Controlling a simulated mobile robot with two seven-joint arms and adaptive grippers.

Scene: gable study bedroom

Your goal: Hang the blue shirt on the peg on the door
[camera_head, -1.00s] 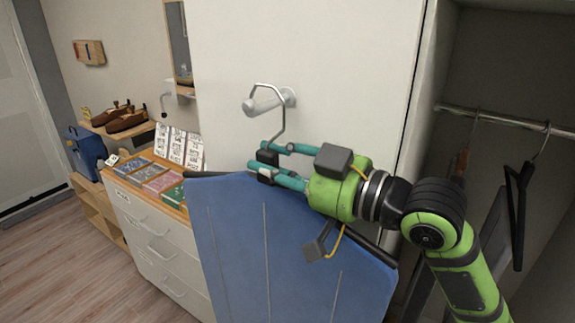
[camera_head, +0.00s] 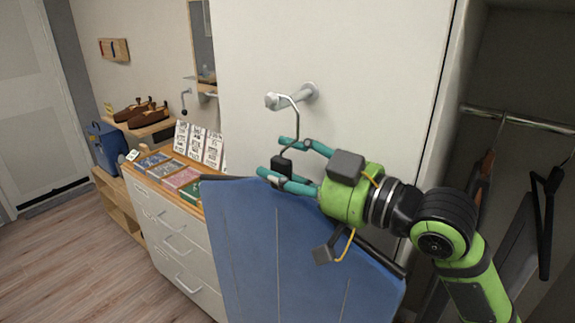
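The blue shirt (camera_head: 262,250) hangs on a dark hanger whose wire hook (camera_head: 296,122) passes over the light metal peg (camera_head: 300,93) on the pale door (camera_head: 350,75). The hook appears to rest on the peg near its outer end. The hanger's black neck block (camera_head: 281,168) is between the fingers of my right gripper (camera_head: 273,157). The teal fingers are spread apart, one above and one below the block, with gaps visible. My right wrist covers part of the shirt's upper right side. My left gripper is out of view.
An open wardrobe with a rail (camera_head: 515,119) and dark hangers (camera_head: 545,205) is at the right. A drawer unit (camera_head: 172,235) with several boxes and cards stands left of the shirt. Brown shoes (camera_head: 140,113) and a blue case (camera_head: 106,146) are farther left. Wood floor (camera_head: 85,260) is clear there.

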